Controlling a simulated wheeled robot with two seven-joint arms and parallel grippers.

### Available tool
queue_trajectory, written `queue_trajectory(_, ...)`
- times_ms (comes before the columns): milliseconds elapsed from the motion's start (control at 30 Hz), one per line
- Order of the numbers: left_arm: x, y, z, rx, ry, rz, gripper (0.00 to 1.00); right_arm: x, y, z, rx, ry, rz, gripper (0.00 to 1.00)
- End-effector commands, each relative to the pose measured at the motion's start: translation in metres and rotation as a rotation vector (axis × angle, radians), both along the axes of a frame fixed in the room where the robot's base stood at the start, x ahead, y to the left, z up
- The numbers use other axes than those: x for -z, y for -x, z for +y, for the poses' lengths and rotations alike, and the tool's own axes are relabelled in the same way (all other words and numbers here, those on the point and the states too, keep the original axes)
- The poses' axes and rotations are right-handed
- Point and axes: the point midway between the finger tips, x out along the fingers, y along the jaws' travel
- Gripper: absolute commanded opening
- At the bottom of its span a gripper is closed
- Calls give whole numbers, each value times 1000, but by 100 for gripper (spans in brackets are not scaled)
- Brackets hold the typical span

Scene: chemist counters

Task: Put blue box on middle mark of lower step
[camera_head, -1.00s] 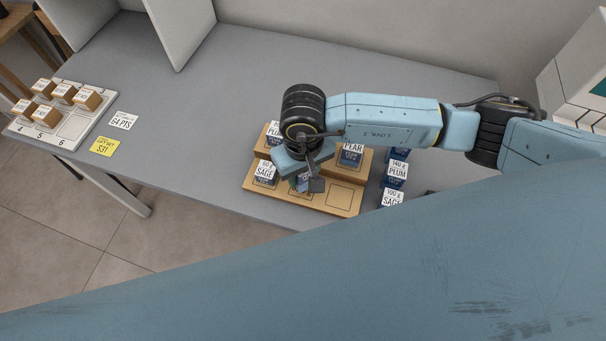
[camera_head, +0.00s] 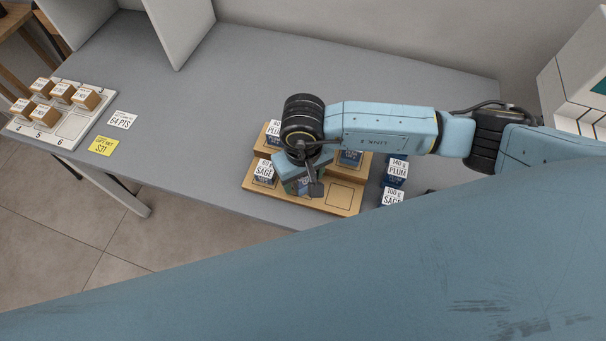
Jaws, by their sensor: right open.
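A wooden two-step stand (camera_head: 290,201) is on the grey counter. My right gripper (camera_head: 304,188) is open over the middle of its lower step. A blue box (camera_head: 302,186) partly shows at the fingers; the gripper hides most of it, and I cannot tell how exactly it sits on the middle mark. A blue box labelled SAGE (camera_head: 264,173) stands on the lower step's left. The right mark (camera_head: 339,197) of that step is bare. On the upper step, a PLUM box (camera_head: 273,133) is at left and a blue box (camera_head: 350,158) at right. My left gripper is out of view.
Blue boxes labelled PLUM (camera_head: 396,171) and SAGE (camera_head: 392,197) stand right of the stand. A white numbered tray (camera_head: 72,127) with several brown boxes is at the far left, near a yellow note (camera_head: 103,146). The counter's middle (camera_head: 210,120) is clear. A large arm link of mine covers the foreground.

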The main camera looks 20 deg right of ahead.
Motion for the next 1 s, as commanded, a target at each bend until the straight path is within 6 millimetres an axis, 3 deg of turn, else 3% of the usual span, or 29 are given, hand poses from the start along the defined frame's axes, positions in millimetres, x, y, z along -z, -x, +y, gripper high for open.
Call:
queue_trajectory(167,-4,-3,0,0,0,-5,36,-14,-2,0,-1,-2,-5,60)
queue_trajectory(600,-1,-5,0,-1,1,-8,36,-103,-1,0,-2,-1,-5,60)
queue_trajectory(800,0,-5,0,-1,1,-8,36,-121,0,0,0,0,-1,60)
queue_trajectory(1000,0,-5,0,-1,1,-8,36,-123,0,0,0,0,0,60)
